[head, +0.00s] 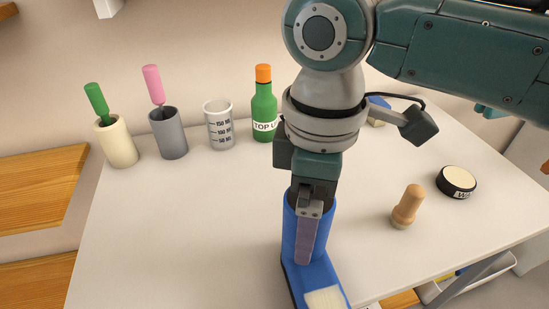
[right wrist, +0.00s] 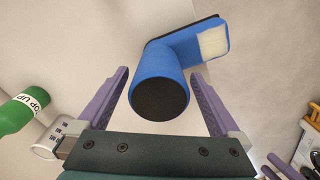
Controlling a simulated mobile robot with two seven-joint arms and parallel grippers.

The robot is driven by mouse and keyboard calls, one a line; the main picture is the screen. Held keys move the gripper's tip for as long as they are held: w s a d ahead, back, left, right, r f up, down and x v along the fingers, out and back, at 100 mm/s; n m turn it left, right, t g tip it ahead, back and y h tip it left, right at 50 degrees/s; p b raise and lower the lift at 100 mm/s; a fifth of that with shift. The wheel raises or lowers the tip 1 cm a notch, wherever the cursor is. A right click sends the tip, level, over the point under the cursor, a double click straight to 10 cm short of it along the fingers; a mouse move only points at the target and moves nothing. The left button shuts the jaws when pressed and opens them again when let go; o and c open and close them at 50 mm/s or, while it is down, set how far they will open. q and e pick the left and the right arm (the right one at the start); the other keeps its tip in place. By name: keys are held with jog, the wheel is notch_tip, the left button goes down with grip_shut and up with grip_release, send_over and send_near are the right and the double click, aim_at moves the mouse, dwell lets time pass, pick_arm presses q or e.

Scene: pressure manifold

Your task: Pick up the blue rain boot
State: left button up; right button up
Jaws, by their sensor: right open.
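The blue rain boot (head: 290,230) stands upright near the front edge of the white table, its toe and cream patch toward the bottom of the head view. In the right wrist view the boot (right wrist: 160,68) shows its dark round opening facing the camera. My right gripper (head: 304,255) comes down over the boot's shaft from above. It is open, with one purple finger on either side of the shaft in the right wrist view (right wrist: 158,74). A gap shows beside each finger there. The far finger is hidden in the head view. My left gripper is not in view.
At the back left stand a cream cup (head: 117,145), a grey cup (head: 169,135), a beaker (head: 219,128) and a green bottle (head: 264,108). At right are a wooden peg-like object (head: 406,208) and a black round tin (head: 457,183). The table's left front is clear.

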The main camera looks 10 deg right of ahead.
jog(key=shift+f, duration=0.65)
grip_shut()
dwell(0.4)
